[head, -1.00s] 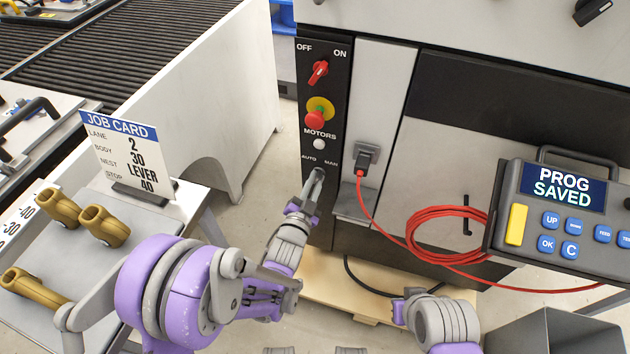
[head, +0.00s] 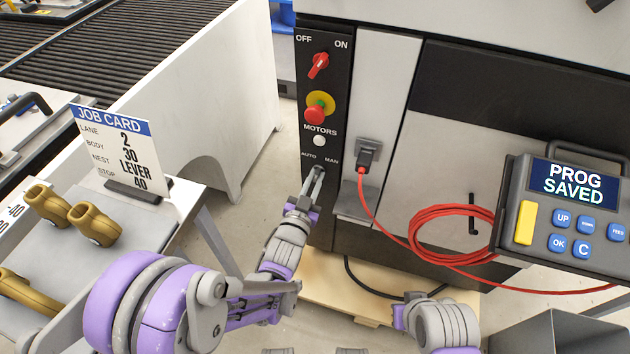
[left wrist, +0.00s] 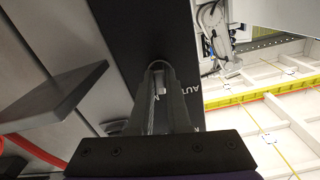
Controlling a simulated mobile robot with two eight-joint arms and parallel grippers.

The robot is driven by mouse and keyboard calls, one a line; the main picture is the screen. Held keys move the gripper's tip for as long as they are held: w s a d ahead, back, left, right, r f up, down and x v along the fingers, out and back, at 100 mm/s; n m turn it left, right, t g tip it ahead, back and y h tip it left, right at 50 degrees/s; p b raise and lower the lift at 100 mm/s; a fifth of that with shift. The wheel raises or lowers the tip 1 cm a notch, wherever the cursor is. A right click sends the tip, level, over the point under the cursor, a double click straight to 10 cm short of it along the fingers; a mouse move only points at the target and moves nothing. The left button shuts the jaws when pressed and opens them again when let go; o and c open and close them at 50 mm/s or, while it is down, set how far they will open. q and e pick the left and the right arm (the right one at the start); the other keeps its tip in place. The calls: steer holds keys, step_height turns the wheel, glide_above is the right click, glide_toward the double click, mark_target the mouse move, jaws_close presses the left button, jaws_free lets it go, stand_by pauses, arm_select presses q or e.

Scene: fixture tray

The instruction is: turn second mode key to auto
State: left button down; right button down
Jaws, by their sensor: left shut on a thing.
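The black control panel (head: 306,75) stands upright on the machine's front left edge. Its lowest switch, under the AUTO and MAN labels (head: 320,159), is the mode key. My left gripper (head: 319,171) reaches up to that spot and is shut on the key, which its fingers mostly hide. The left wrist view shows the two fingers (left wrist: 157,72) together against the black panel (left wrist: 130,40), with part of the AUTO lettering beside them. Which way the key points is not clear. Only part of my right arm shows at the bottom; its gripper is not in view.
Above the key are a red OFF/ON switch (head: 318,65), a red button (head: 314,115) and a white lamp (head: 319,141). A red cable (head: 395,234) hangs to the right. A pendant (head: 530,215) reads PROG SAVED. A job card (head: 122,150) stands left.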

arm_select(q)
steer(key=n+b, duration=0.2)
steer(key=n, duration=0.2)
steer(key=shift+f, duration=0.15)
steer(key=shift+n+b, duration=1)
steer(key=shift+n, duration=0.9)
steer(key=c, duration=0.9)
jaws_free()
steer(key=shift+o, duration=0.2)
steer(key=v, duration=1)
steer(key=shift+s+a+p, duration=0.15)
steer(key=shift+s+p, duration=0.25)
